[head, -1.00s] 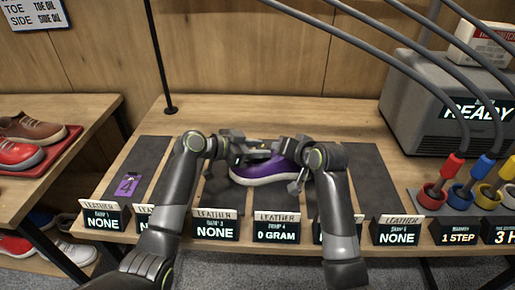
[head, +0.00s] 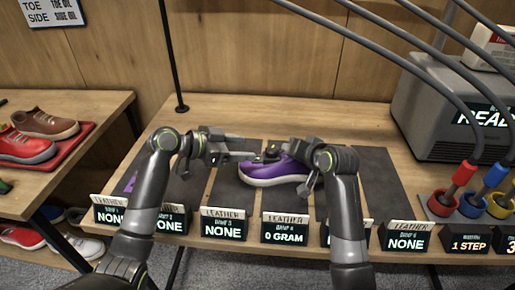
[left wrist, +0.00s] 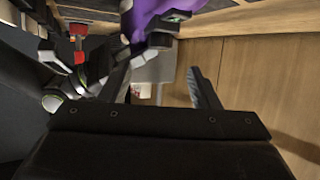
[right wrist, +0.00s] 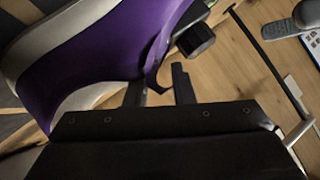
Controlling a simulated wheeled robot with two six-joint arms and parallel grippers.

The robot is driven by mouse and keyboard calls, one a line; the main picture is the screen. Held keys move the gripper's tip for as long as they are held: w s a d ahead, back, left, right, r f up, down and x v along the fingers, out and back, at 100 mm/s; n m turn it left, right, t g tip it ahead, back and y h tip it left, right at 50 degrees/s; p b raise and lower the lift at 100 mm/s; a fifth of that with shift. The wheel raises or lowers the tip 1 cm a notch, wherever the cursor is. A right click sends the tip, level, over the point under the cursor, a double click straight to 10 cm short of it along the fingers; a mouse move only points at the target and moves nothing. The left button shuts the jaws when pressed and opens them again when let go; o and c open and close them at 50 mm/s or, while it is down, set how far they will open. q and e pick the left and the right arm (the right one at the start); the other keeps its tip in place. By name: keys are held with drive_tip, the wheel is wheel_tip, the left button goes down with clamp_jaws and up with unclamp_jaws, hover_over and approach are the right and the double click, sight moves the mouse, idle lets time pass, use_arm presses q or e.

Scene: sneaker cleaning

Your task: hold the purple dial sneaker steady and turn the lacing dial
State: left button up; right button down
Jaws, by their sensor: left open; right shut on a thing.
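The purple sneaker (head: 275,171) with a white sole rests on a dark mat at the middle of the table. It also shows in the left wrist view (left wrist: 165,14) and large in the right wrist view (right wrist: 100,55). A dark round lacing dial (right wrist: 195,40) sticks out from it, seen also in the left wrist view (left wrist: 160,38). My right gripper (right wrist: 158,88) is shut on a purple edge of the sneaker's upper. My left gripper (left wrist: 165,85) is open, with the dial near its fingers; I cannot tell whether they touch. In the head view it is left of the dial (head: 271,151).
Several label stands line the front edge, one reading 0 GRAM (head: 285,229). A grey machine (head: 455,120) and coloured-handled tools in cups (head: 440,202) stand at the right. A thin black pole (head: 172,60) rises at the back left. Bare table (head: 330,115) lies behind the sneaker.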

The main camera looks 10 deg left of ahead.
sight(269, 150)
use_arm(q)
drive_tip(key=shift+v, duration=1.7)
drive_tip(key=shift+d, duration=0.1)
drive_tip(key=w+d+f+n+t+y, duration=0.1)
drive_tip(key=d, duration=0.2)
drive_tip(key=w+d+f+n+t, duration=0.1)
drive_tip(key=w+d+f, duration=0.1)
drive_tip(key=d, duration=0.1)
drive_tip(key=w+d+f+n+t+y, duration=0.1)
drive_tip(key=w+d, duration=0.1)
drive_tip(key=d, duration=0.2)
drive_tip(key=shift+f+n+t+y, duration=0.3)
drive_tip(key=shift+f, duration=0.05)
